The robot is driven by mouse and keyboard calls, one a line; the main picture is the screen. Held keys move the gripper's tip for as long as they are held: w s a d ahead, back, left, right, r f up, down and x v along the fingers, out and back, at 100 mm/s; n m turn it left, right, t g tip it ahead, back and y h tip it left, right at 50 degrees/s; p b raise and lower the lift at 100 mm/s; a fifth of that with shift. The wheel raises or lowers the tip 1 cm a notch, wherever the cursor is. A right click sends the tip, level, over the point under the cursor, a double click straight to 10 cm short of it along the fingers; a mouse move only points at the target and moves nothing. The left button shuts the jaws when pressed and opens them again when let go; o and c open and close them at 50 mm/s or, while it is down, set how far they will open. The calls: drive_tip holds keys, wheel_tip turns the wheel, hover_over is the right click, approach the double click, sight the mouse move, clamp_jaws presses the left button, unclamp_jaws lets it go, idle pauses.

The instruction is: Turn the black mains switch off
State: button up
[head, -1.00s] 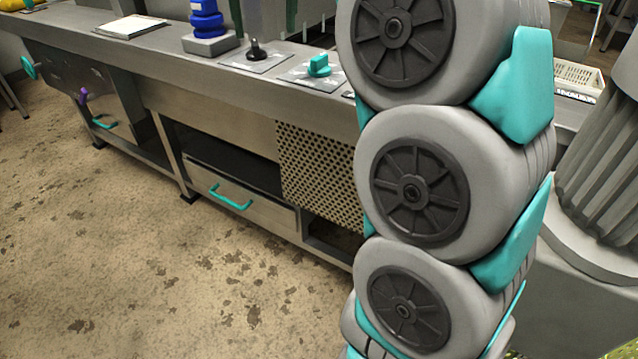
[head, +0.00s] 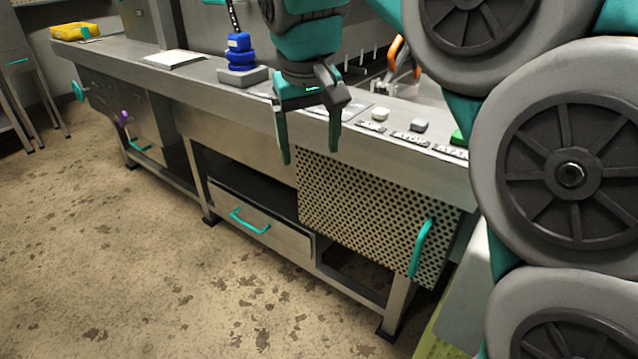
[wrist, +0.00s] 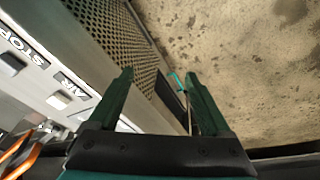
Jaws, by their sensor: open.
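My gripper (head: 310,157) is open and empty, fingers pointing down, in front of the bench's control strip in the head view. In the wrist view its two fingers (wrist: 158,73) stand apart over the bench front edge, the perforated panel and the floor. I do not see the black mains switch now; my gripper and wrist cover the part of the bench top right of the blue stacked piece. A second ago a black knob on a pale plate showed there, with a teal knob to its right.
Right of the gripper are a white button (head: 380,114), a grey button (head: 418,125) and a green one (head: 457,137). A blue stacked fitting (head: 240,55) stands to the left. The perforated panel (head: 360,205) has a protruding teal handle (head: 420,246). Floor in front is clear.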

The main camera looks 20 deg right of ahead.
drive_tip(key=s+f, duration=0.4)
drive_tip(key=f, duration=0.1)
drive_tip(key=shift+g, duration=0.3)
drive_tip(key=s+f+g, duration=0.3)
drive_tip(key=s+f, duration=1.5)
drive_tip(key=s, duration=0.2)
drive_tip(key=shift+s+d+f+g+y, duration=0.2)
drive_tip(key=shift+d+f+g+y, duration=0.15)
drive_tip(key=shift+d+y, duration=0.1)
drive_tip(key=shift+c, duration=0.4)
